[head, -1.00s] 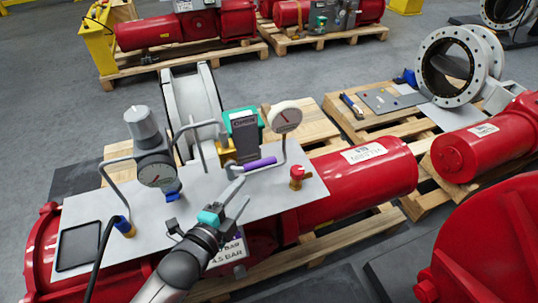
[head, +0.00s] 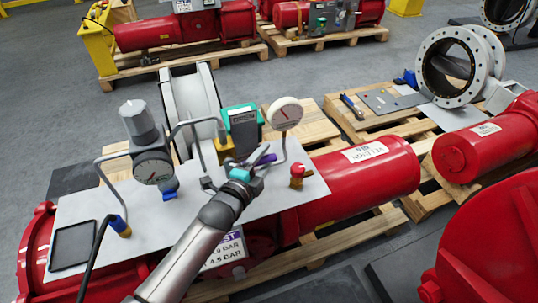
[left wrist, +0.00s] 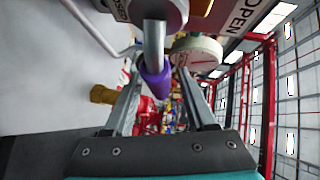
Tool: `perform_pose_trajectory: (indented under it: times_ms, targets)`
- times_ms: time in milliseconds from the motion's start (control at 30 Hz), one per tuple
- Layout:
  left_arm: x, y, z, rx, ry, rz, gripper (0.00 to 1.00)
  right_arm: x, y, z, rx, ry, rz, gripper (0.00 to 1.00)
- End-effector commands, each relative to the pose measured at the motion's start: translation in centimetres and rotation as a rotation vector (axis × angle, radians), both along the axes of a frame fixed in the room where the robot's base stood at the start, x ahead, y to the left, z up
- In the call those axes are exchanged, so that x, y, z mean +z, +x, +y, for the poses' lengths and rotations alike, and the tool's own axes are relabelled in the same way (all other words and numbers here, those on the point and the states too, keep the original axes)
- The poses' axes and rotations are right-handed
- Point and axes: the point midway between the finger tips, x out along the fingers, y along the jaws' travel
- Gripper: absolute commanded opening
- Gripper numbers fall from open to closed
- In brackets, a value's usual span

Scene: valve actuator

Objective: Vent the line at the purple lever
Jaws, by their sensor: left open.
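The purple lever (head: 266,159) sits on the pipework above the pale plate, below the green-and-grey box (head: 241,128). In the left wrist view the purple lever (left wrist: 154,82) hangs on a grey metal rod between my two fingers, close to their tips. My left gripper (head: 252,160) is open around the lever; I cannot tell whether either finger touches it. It also shows in the left wrist view (left wrist: 158,72). In the head view the gripper hides part of the lever. My right gripper is in neither view.
A round white gauge (head: 285,114) stands just right of the lever, and a red knob (head: 297,174) is lower right. A regulator with a dial (head: 152,168) and bent pipes stand to the left. A black tray (head: 73,245) lies on the plate's left end.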

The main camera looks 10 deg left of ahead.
Motion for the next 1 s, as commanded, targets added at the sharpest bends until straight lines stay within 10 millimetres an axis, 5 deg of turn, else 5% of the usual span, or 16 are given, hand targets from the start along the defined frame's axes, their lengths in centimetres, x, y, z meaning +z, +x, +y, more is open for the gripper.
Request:
perform_pose_trajectory:
  times_ms: [233,633,1000]
  targets:
    - [-0.5,2.4,-0.6,-0.001,-0.001,0.000,0.57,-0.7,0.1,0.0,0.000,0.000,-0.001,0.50]
    - [-0.6,2.8,-0.7,-0.001,-0.001,0.001,0.57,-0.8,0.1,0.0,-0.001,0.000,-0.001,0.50]
    - [-0.5,2.8,-0.6,0.000,-0.001,0.001,0.15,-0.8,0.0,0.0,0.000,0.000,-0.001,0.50]
